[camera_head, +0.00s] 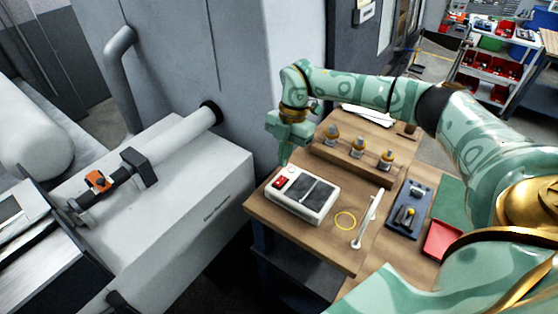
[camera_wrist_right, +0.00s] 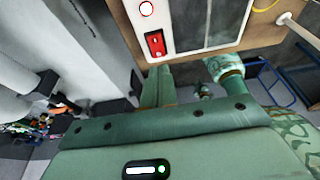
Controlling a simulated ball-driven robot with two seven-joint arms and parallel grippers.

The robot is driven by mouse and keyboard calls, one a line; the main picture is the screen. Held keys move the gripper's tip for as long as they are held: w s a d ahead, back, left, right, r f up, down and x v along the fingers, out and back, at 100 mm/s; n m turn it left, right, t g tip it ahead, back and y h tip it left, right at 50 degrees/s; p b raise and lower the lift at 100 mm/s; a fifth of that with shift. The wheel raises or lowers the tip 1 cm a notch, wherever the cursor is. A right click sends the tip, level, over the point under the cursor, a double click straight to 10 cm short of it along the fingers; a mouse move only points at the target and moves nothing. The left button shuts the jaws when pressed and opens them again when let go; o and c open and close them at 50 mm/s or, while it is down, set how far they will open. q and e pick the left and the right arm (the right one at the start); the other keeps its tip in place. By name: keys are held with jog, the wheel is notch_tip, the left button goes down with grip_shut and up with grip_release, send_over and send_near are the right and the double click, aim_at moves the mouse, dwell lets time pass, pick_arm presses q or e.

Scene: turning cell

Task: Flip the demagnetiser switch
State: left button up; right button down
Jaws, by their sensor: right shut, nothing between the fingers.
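The demagnetiser (camera_head: 316,205) is a white box with a dark top plate, lying on the wooden bench. Its red rocker switch (camera_head: 281,182) is at the left end of the top. In the right wrist view the switch (camera_wrist_right: 156,44) shows clearly, beside the dark plate of the demagnetiser (camera_wrist_right: 172,28). My right gripper (camera_head: 284,162) is shut and empty, pointing down just behind and above the switch. In the wrist view its fingers (camera_wrist_right: 158,72) end close to the switch; I cannot tell whether they touch it. My left gripper is not in view.
A wooden rack of tool holders (camera_head: 350,162) stands behind the demagnetiser. A grey machine is left.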

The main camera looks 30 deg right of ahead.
jog(key=d+b+v, duration=0.1)
jog(key=b+v, duration=0.1)
jog(key=v, duration=0.7)
jog(key=shift+w+d+f, duration=0.2)
jog(key=shift+w+f, duration=0.05)
jog(key=shift+w, duration=0.05)
jog(key=shift+d, duration=0.15)
jog(key=shift+f, duration=0.1)
